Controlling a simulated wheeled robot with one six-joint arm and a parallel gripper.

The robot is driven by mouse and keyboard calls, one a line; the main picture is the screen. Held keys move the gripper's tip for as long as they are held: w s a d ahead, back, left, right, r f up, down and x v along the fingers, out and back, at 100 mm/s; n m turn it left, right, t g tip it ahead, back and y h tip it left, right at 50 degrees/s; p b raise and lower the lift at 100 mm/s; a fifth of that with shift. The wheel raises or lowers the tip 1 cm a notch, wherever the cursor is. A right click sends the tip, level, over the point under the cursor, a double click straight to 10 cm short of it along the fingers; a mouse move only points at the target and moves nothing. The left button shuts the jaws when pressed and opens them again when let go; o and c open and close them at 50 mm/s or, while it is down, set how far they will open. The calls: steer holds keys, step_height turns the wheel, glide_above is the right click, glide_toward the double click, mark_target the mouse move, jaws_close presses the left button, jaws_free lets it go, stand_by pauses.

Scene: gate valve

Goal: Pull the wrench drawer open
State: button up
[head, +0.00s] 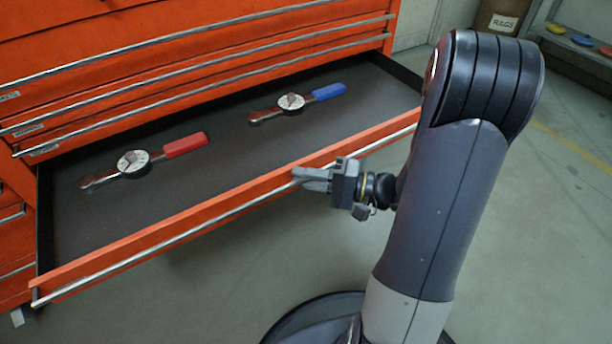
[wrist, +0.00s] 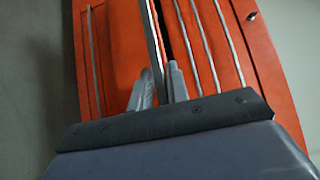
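The wrench drawer (head: 220,222) is an orange-fronted drawer with a dark liner, standing well out from the cabinet. Inside lie a wrench with a red grip (head: 184,145) and a wrench with a blue grip (head: 328,91), each with a round dial. A silver handle bar (head: 150,255) runs along the drawer's front edge. My gripper (head: 312,178) is at this bar, right of its middle. In the wrist view, my gripper's fingers (wrist: 160,85) lie close on both sides of the bar (wrist: 152,35) and appear shut on it.
The orange cabinet (head: 60,45) has more shut drawers with silver bars above and at the lower left. Grey floor (head: 230,290) is open in front. A box labelled RAGS (head: 500,20) and a shelf (head: 575,55) with coloured discs stand at the back right.

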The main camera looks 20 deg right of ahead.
steer(key=o, duration=0.3)
steer(key=p+v, duration=0.2)
steer(key=v, duration=0.8)
steer(key=shift+s+d+r, duration=0.1)
steer(key=shift+s+d, duration=0.05)
steer(key=shift+d, duration=0.25)
steer(key=b+x, duration=0.2)
steer(key=x, duration=0.9)
stand_by(0.4)
